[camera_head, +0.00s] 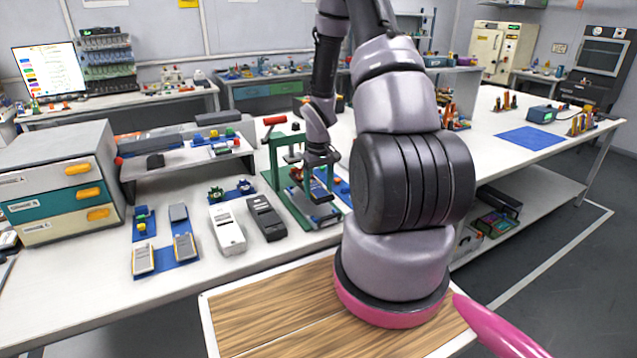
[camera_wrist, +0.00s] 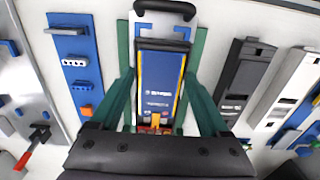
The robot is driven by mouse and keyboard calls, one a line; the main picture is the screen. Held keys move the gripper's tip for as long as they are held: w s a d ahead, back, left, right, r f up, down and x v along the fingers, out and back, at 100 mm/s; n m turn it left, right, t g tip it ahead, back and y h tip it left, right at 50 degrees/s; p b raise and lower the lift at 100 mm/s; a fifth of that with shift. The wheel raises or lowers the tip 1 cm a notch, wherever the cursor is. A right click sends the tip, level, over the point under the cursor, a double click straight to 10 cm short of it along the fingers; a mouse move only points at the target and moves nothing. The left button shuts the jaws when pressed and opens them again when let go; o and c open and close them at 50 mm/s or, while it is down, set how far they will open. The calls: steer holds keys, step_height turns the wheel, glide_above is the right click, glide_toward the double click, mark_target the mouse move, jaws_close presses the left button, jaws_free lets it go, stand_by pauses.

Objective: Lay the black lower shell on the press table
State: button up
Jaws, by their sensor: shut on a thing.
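The black lower shell (camera_wrist: 163,45) is between my fingers in the wrist view; its dark rim surrounds a blue face with yellow side stripes and an orange tab at the near end. My gripper (camera_wrist: 164,80) is shut on its long sides. In the head view my gripper (camera_head: 318,188) is low at the green press (camera_head: 277,155), above the press table (camera_head: 322,213). In the wrist view the table's pale plate (camera_wrist: 180,22) with a black handle shows beyond the shell. The shell's underside is hidden, so I cannot tell whether it touches the table.
A black casing (camera_head: 265,217) and a white casing (camera_head: 228,232) lie left of the press. Blue holders with grey parts (camera_head: 185,246) lie further left. The press's red handle (camera_head: 274,120) sticks up behind-left. Drawers (camera_head: 60,180) stand at the left. The bench front is clear.

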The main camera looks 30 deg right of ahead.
mark_target(319, 211)
steer(key=shift+f, duration=2.75)
steer(key=o, duration=1.3)
steer(key=shift+c, duration=0.2)
steer(key=shift+r, duration=0.1)
step_height(319, 211, up, 11)
steer(key=shift+f, duration=0.15)
